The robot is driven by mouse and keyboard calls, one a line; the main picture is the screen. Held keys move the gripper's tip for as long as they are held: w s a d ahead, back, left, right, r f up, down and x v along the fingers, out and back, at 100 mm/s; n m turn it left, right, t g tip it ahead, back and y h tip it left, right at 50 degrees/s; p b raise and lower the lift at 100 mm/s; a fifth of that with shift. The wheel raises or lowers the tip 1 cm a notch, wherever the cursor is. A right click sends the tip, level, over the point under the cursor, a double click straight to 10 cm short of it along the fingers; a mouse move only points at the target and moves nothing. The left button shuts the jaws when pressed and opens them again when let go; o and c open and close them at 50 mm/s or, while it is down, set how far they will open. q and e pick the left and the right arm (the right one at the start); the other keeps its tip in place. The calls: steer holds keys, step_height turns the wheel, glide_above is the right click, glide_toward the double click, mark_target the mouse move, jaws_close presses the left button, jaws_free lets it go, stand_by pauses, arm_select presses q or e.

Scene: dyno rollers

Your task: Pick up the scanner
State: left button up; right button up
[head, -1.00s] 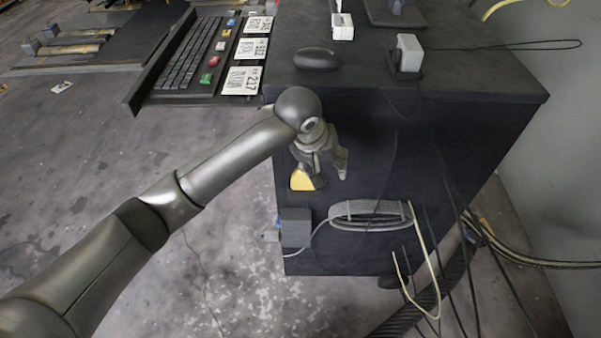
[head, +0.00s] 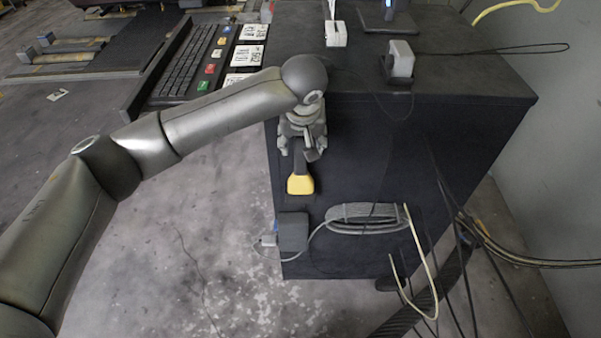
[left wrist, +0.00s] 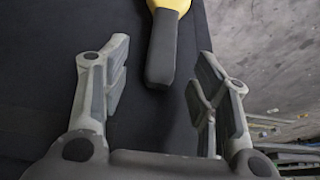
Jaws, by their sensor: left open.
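The scanner (head: 300,184) is yellow with a dark handle and hangs on the front side of the dark cabinet, yellow end down in the head view. My left gripper (head: 303,150) is above it, by the upper part of the handle. In the left wrist view the scanner's handle (left wrist: 161,52) points in between the two open fingers of my left gripper (left wrist: 158,82). The fingers stand apart from the handle on both sides. The yellow end is cut off at the top of that view. My right gripper is not in view.
The dark cabinet (head: 450,150) bears a white device (head: 400,58) and a small white block (head: 336,34) on top. A keyboard (head: 183,66) and number cards lie at its left. Coiled grey cable (head: 365,217) and a small box (head: 293,232) are on its front, below the scanner.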

mark_target(301, 154)
arm_select(q)
steer(key=x, duration=0.1)
steer(key=p+x, duration=0.1)
steer(key=x, duration=0.1)
steer(key=p+x, duration=0.1)
steer(key=x, duration=0.1)
steer(key=shift+s+a+f, duration=0.1)
steer(key=shift+s+a, duration=0.1)
steer(key=shift+s, duration=0.15)
steer(key=shift+w+f, duration=0.1)
steer(key=shift+f, duration=0.2)
steer(key=shift+r, duration=0.1)
jaws_close()
